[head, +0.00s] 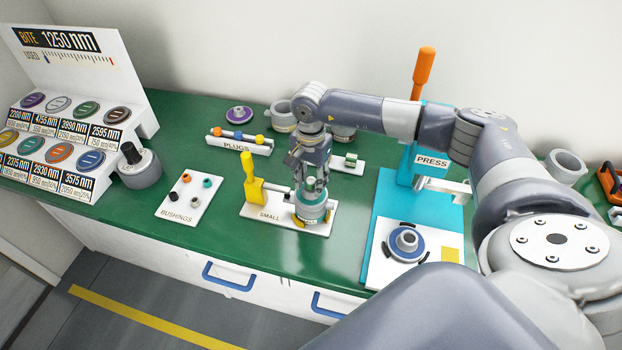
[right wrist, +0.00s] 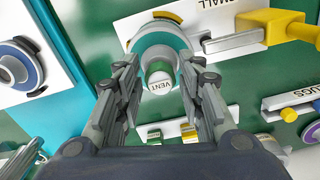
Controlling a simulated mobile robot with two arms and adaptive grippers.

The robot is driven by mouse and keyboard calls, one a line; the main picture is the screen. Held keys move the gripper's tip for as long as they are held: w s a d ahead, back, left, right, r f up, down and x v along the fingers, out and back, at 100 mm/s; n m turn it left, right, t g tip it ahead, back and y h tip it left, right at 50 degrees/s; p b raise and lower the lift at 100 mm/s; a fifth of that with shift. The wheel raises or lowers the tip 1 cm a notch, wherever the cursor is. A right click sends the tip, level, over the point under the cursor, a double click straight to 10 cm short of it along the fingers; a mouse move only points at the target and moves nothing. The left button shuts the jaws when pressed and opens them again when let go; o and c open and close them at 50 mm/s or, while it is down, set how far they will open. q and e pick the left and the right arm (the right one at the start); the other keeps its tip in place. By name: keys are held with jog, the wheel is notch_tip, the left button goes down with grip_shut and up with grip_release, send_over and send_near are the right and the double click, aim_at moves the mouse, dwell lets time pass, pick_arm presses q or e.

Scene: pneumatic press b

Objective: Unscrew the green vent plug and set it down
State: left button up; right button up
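The green vent plug (right wrist: 159,78), with a white top marked VENT, stands in a round teal-and-grey part (head: 311,211) on the white SMALL fixture plate (head: 265,214). My right gripper (head: 315,189) points down over this part. In the right wrist view, its two fingers stand on either side of the plug with gaps between, so it looks open. In the head view the fingers mostly hide the plug. My left gripper is out of view.
A yellow clamp handle (head: 253,180) stands left of the part. The blue press (head: 380,215) is at right. Green bench (head: 225,235) is bare in front.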

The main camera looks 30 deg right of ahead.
jog(key=m, duration=0.6)
jog(key=shift+m, duration=0.3)
jog(key=c, duration=0.6)
jog(key=n, duration=0.5)
jog(key=shift+n, duration=0.3)
jog(key=n, duration=0.6)
jog(key=shift+r+n, duration=0.1)
jog(key=shift+n, duration=0.2)
jog(key=o, duration=0.6)
